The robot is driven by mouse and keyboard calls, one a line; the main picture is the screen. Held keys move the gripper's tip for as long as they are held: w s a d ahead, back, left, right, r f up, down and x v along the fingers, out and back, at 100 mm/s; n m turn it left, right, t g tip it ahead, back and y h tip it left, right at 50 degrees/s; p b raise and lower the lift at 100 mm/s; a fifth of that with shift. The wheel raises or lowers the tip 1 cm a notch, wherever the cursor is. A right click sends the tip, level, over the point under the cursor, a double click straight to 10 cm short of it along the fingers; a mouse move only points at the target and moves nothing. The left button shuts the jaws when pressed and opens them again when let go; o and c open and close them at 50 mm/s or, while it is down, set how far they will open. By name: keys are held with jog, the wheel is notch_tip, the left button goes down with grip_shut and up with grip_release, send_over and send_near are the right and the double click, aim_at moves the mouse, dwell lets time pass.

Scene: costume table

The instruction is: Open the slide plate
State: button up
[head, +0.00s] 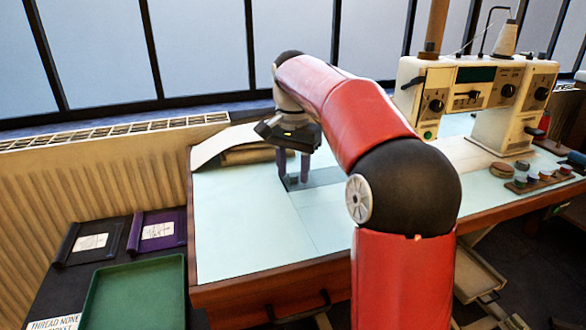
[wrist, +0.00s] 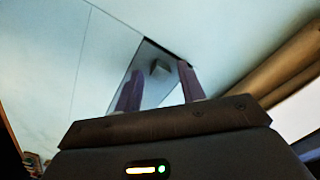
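The slide plate (head: 325,177) is a grey-blue metal strip set into the pale tabletop, left of the sewing machine. In the wrist view the plate (wrist: 150,92) carries a small grey raised block (wrist: 160,68) near its far end. A narrow dark gap shows along that end. My gripper (head: 293,178) points down over the plate's left end. Its two purple fingers stand apart, and in the wrist view my gripper (wrist: 159,82) shows the block between and beyond them, with no clear contact. Whether the fingertips touch the plate cannot be told.
The sewing machine (head: 470,90) stands on the right of the table, with several small spools and pots (head: 535,175) before it. Rolled material (head: 245,152) lies at the back left. A green tray (head: 135,295) and two dark pouches lie lower left. The table's front left is clear.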

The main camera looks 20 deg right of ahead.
notch_tip(320, 180, up, 8)
jog(key=shift+f+p, duration=0.25)
jog(key=shift+p, duration=0.65)
